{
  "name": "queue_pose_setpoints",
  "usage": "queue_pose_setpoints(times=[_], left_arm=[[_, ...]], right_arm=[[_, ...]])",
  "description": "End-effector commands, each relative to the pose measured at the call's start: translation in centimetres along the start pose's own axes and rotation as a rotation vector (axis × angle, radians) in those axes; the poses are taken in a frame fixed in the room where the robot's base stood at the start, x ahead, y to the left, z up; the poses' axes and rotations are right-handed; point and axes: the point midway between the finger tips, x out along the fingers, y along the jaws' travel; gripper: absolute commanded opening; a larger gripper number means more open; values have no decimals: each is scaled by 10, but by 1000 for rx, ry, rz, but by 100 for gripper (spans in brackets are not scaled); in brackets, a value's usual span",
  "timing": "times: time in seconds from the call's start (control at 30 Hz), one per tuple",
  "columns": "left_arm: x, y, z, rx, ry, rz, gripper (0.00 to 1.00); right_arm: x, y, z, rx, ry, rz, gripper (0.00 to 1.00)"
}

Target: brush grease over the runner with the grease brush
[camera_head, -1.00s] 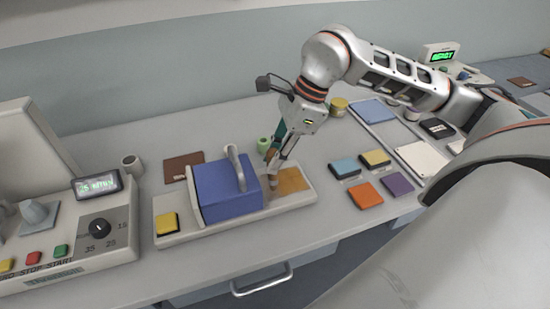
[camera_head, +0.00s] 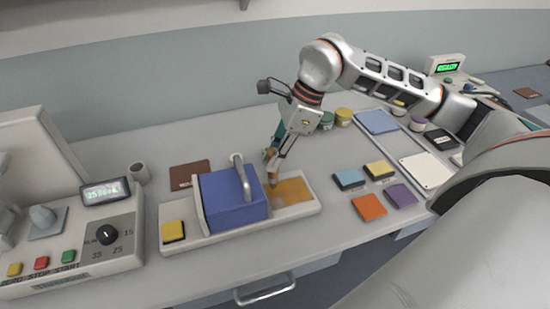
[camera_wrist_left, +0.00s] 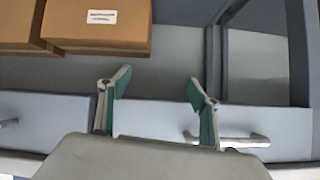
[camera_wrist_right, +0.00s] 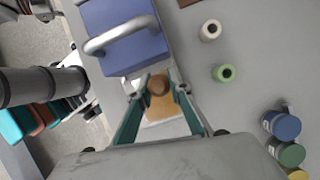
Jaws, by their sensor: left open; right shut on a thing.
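My right gripper (camera_head: 274,158) is shut on the grease brush (camera_head: 273,179), which it holds pointing down at the pale runner plate (camera_head: 228,234), beside the blue block. The brush's round brown end (camera_wrist_right: 158,85) shows between the fingers in the right wrist view. An amber patch (camera_head: 295,191) covers the plate's right part; the brush tip is at its left edge, and I cannot tell whether it touches. The blue block (camera_head: 232,196) with a grey handle sits mid-plate. My left gripper (camera_wrist_left: 158,86) is open and empty, away from the bench top, above grey drawer fronts.
A yellow pad (camera_head: 173,231) lies on the plate's left end. Coloured pads, including an orange one (camera_head: 369,207), lie to the right. Green (camera_wrist_right: 224,73) and white (camera_wrist_right: 210,30) bobbins stand near the brush. A control box (camera_head: 80,245) is left. Cardboard boxes (camera_wrist_left: 98,24) show near my left gripper.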

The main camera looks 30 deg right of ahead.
Motion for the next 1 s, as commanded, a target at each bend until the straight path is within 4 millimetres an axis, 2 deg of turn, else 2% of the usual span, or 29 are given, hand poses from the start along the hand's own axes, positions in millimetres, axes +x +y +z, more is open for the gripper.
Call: queue_pose_setpoints(times=[1.0], left_arm=[[6, 1, 10, 0, -1, 0, 63]], right_arm=[[-2, 36, -6, -1, 0, 1, 0]])
